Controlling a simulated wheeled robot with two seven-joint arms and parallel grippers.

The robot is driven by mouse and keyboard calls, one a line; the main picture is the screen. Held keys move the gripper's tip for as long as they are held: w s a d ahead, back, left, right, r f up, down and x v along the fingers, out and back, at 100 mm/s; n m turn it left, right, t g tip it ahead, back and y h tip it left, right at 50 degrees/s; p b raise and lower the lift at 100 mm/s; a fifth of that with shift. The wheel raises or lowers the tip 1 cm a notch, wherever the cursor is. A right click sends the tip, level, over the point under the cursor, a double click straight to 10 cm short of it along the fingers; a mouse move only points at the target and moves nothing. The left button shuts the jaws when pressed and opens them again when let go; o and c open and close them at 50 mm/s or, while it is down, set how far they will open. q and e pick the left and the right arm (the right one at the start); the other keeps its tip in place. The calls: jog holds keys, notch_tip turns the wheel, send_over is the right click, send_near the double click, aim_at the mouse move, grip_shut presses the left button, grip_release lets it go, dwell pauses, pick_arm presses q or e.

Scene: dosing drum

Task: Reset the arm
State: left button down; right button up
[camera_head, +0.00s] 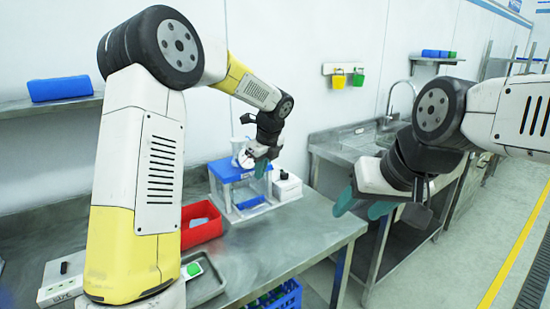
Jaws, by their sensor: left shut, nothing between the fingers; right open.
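My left arm, white and yellow, comes in from the left and bends over the steel table. My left gripper (262,167) is shut and empty, in front of the blue-topped clear box. My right arm, white and black, comes in from the right. My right gripper (362,207) is open and empty, with green-tipped fingers, past the right end of the table.
The steel table (290,235) carries a red bin (203,232), a blue-topped clear box (226,172), a small white device (287,187) and a tray with a green item (193,269). A blue crate (281,301) is below. A steel sink (345,147) stands behind.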

pick_arm(q)
jog(key=s+a+r+n+h, duration=0.1)
jog(key=s+a+r+n, duration=0.2)
jog(key=s+r+n, duration=0.35)
jog(key=s+a+r+n+h, duration=0.1)
jog(key=s+a+r+n, duration=0.25)
jog(key=s+n, duration=0.55)
jog(key=s+a+f+n+t+h, duration=0.1)
jog(key=s+n+t+h, duration=0.1)
jog(key=s+n, duration=0.8)
jog(key=s, duration=0.7)
jog(key=shift+t, duration=0.3)
jog(key=shift+a, duration=0.1)
